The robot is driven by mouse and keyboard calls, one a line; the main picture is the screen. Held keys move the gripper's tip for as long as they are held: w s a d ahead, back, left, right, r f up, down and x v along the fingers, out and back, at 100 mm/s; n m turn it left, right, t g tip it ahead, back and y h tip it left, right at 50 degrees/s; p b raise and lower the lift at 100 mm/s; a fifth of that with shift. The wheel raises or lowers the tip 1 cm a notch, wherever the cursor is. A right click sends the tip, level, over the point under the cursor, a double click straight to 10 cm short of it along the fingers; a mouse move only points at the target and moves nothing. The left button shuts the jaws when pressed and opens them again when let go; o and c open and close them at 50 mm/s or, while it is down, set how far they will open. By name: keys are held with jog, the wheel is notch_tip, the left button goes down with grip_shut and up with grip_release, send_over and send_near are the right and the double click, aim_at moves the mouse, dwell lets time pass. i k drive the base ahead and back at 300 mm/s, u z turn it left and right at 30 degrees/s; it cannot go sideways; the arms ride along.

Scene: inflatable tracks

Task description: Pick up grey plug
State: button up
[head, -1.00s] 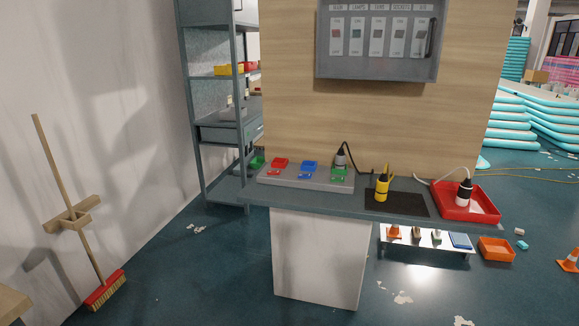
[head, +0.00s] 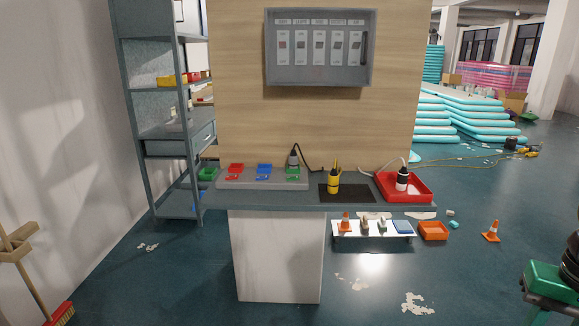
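The grey plug (head: 293,158) stands upright at the green socket (head: 292,174), at the right end of the grey socket panel (head: 262,184) on the counter. A dark cable runs from its top to the right. A yellow and black plug (head: 333,181) stands on a black mat (head: 362,192). A white and black plug (head: 402,179) stands in a red tray (head: 423,197). My gripper is not in view.
The counter (head: 290,199) backs onto a wooden panel holding a grey switch box (head: 319,48). A metal shelf (head: 160,110) stands at left, with a broom (head: 22,265) nearer. A green object on a stand (head: 548,281) is at lower right.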

aim_at(293, 157)
jog(key=u, duration=0.05)
jog(key=i, duration=1)
jog(key=z, duration=0.05)
